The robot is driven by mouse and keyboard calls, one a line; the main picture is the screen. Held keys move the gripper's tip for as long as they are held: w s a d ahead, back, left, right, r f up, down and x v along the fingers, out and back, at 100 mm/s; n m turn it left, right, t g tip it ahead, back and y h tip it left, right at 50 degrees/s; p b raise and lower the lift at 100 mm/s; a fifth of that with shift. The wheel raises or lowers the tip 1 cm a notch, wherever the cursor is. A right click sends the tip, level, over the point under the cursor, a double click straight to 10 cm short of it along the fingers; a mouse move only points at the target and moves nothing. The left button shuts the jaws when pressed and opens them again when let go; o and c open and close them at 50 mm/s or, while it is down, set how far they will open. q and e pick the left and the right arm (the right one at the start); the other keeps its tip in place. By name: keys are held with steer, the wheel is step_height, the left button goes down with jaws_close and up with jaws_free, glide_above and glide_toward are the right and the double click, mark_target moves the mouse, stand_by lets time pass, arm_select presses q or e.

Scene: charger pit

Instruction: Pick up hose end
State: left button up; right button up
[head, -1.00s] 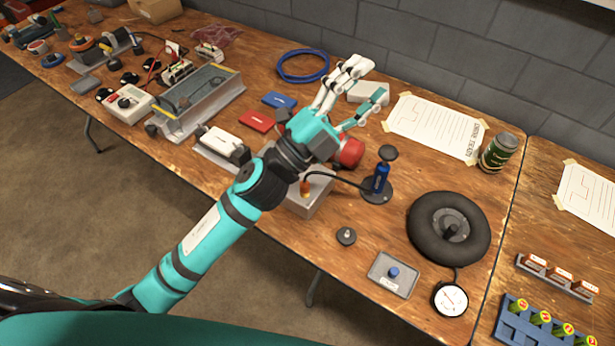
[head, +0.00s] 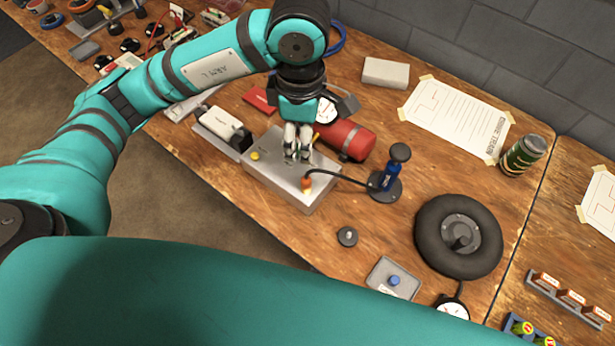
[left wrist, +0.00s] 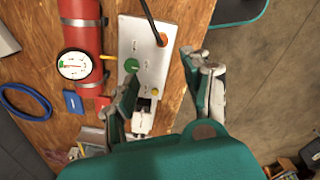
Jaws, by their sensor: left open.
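The black hose (head: 340,178) arcs from the blue hand pump (head: 389,178) to a grey metal box (head: 322,192). Its orange end (head: 306,184) stands on the box top; in the left wrist view the orange end (left wrist: 161,40) shows near the top. My left gripper (head: 298,155) points down over the box, just behind the hose end and apart from it. In the left wrist view its fingers (left wrist: 165,88) are spread with nothing held between them. The right gripper is in no view.
A red cylinder (head: 346,139) with a gauge lies right behind the box. A white device (head: 221,124) stands left of it. A black wheel (head: 458,237), a small dark knob (head: 347,237) and a grey tray (head: 391,281) are to the right. Bare wood lies between them.

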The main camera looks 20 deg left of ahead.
mark_target(305, 178)
arm_select(q)
step_height(305, 178, down, 10)
steer(key=shift+f+p, duration=0.25)
steer(key=shift+p, duration=0.5)
steer(key=f, duration=0.1)
steer(key=f+p, duration=0.1)
steer(key=f, duration=0.2)
steer(key=shift+s+d+f+p, duration=0.15)
steer(key=shift+d+f+p, duration=0.15)
steer(key=shift+f, duration=0.4)
steer(key=shift+c, duration=0.4)
jaws_close()
